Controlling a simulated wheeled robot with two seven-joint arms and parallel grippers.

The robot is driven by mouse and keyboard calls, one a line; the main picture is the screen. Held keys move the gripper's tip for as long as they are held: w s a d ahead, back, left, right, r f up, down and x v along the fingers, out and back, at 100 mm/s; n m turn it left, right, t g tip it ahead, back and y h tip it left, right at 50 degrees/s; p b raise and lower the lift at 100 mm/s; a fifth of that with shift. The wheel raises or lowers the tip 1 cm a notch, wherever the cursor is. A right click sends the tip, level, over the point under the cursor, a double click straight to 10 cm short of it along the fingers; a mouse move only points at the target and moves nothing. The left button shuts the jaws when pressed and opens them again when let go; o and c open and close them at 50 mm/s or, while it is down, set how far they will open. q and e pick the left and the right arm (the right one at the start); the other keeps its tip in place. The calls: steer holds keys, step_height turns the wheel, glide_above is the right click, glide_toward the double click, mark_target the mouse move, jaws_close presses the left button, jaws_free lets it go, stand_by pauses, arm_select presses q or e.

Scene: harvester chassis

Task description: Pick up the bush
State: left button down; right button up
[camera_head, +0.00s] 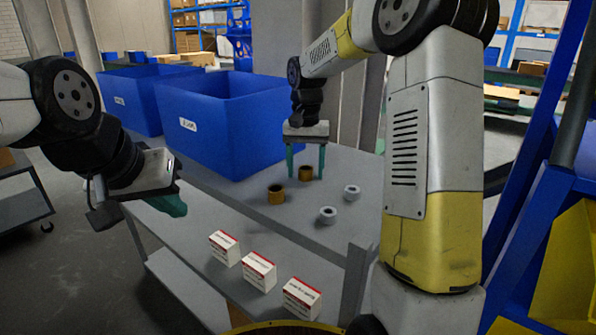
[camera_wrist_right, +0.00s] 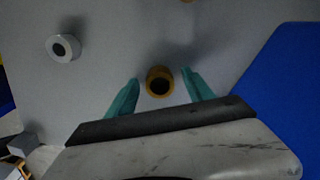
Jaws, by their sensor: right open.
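A brass-coloured bush (camera_head: 305,174) stands upright on the grey table. It also shows in the right wrist view (camera_wrist_right: 160,81), with its dark bore facing the camera. My right gripper (camera_head: 306,172) points down over it. The green fingers are open, one on each side of the bush, with a visible gap to each in the wrist view.
Two white-grey rings (camera_head: 351,192) (camera_head: 327,214) stand right of the bushes. Blue bins (camera_head: 230,130) (camera_head: 130,98) stand behind and to the left. Several red-and-white boxes (camera_head: 258,270) line a lower shelf in front.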

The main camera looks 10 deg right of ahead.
jaws_close()
steer(key=shift+r, duration=0.1)
